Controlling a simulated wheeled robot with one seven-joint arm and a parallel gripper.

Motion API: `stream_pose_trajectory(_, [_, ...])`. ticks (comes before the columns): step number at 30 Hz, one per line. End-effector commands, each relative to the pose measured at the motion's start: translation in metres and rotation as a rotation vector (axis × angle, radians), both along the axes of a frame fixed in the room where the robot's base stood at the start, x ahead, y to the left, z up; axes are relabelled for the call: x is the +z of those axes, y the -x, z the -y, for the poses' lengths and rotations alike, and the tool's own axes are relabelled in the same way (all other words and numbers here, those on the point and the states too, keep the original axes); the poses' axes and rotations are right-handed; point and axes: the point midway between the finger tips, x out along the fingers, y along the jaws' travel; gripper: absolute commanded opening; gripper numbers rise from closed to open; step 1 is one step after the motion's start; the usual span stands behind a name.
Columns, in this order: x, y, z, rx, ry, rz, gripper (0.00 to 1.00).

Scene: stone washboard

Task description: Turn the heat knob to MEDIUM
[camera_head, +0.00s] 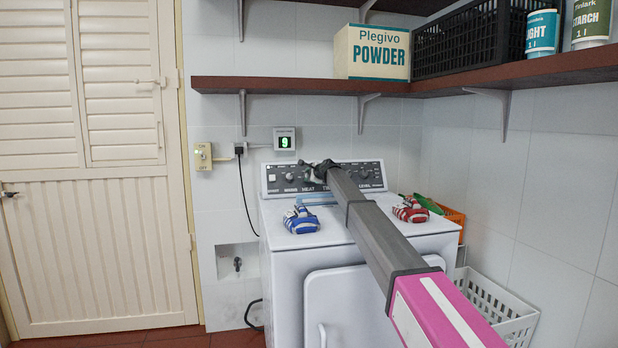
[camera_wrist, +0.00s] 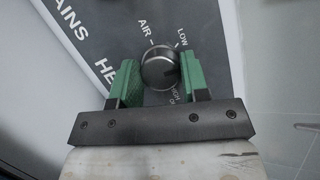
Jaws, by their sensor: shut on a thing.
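The heat knob (camera_wrist: 160,68) is a round dark metallic knob on the dryer's dark control panel (camera_wrist: 100,25). AIR is printed at its upper left, LOW at its upper right and HIGH at its lower right in the wrist view. No MEDIUM label is visible; the right finger covers part of the dial's right side. I cannot make out the knob's pointer. My gripper (camera_wrist: 159,60) has green finger pads on both sides of the knob, shut on it. In the head view my gripper (camera_head: 318,171) is at the panel and hides the knob.
The white dryer (camera_head: 285,262) carries a blue-and-white bundle (camera_head: 300,220) and a red-and-white bundle (camera_head: 410,210) on its top, on either side of my arm. A brown shelf (camera_head: 300,86) runs above. A white basket (camera_head: 497,300) stands at the right.

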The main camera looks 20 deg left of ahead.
Motion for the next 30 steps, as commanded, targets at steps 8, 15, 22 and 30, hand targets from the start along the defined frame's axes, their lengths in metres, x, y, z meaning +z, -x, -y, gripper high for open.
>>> stream_pose_trajectory(8, [-0.0017, 0.0006, 0.0012, -0.101, -0.181, -0.111, 0.18])
stream_pose_trajectory(15, [-0.0019, 0.0008, 0.001, -0.162, -0.293, -0.181, 0.18])
stream_pose_trajectory(22, [-0.002, 0.0007, 0.001, -0.194, -0.35, -0.216, 0.18])
stream_pose_trajectory(30, [-0.002, 0.0006, 0.0012, -0.205, -0.37, -0.227, 0.18])
